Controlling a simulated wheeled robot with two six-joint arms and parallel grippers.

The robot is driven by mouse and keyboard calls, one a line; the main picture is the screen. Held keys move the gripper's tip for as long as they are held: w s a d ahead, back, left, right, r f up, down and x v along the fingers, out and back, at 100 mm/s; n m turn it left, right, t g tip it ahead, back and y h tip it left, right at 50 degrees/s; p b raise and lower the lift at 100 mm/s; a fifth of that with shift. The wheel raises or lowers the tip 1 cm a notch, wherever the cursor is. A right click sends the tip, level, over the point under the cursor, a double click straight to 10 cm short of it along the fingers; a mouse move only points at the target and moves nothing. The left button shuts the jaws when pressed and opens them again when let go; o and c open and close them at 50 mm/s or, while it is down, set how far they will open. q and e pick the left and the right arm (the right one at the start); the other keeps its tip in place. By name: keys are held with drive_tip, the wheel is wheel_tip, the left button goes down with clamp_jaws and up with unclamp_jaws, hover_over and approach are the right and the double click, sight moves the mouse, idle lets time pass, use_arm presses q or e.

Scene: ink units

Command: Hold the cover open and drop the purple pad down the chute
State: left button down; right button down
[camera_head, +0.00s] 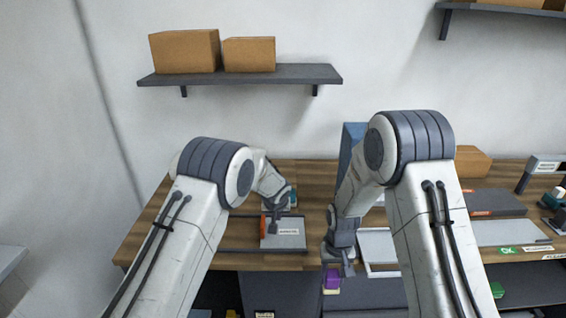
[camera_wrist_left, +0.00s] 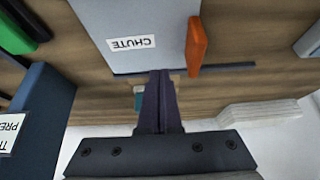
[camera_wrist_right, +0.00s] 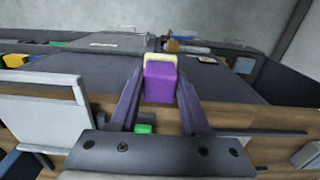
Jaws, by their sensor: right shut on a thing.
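The grey cover (camera_head: 283,240) lies flat or nearly so on the bench, with a CHUTE label and an orange handle (camera_head: 263,227) on its left side. In the left wrist view the cover (camera_wrist_left: 150,18) and its orange handle (camera_wrist_left: 196,46) show close up. My left gripper (camera_wrist_left: 160,78) is shut and empty, its tips at the cover's edge beside the handle; contact is unclear. The purple pad (camera_wrist_right: 160,84), with a cream end, is between the fingers of my right gripper (camera_wrist_right: 159,80). In the head view the pad (camera_head: 332,278) hangs at the bench's front edge.
A white-framed tray (camera_head: 378,268) lies right of my right gripper. A blue upright box (camera_head: 353,137) stands behind my right arm. Grey flat units (camera_head: 510,233) fill the bench's right side. Dark open shelves (camera_head: 530,288) lie below the front edge. Bare wood (camera_head: 150,235) shows at left.

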drive_tip(key=w+a+r, duration=0.4)
drive_tip(key=w+r, duration=0.5)
drive_tip(key=shift+w+a+r, duration=0.2)
drive_tip(key=shift+w+a, duration=0.1)
drive_tip(key=shift+w, duration=0.1)
use_arm(q)
drive_tip(key=shift+f, duration=0.1)
drive_tip(key=shift+f, duration=2.4)
drive_tip(key=shift+r, duration=0.35)
drive_tip(key=shift+a, duration=0.1)
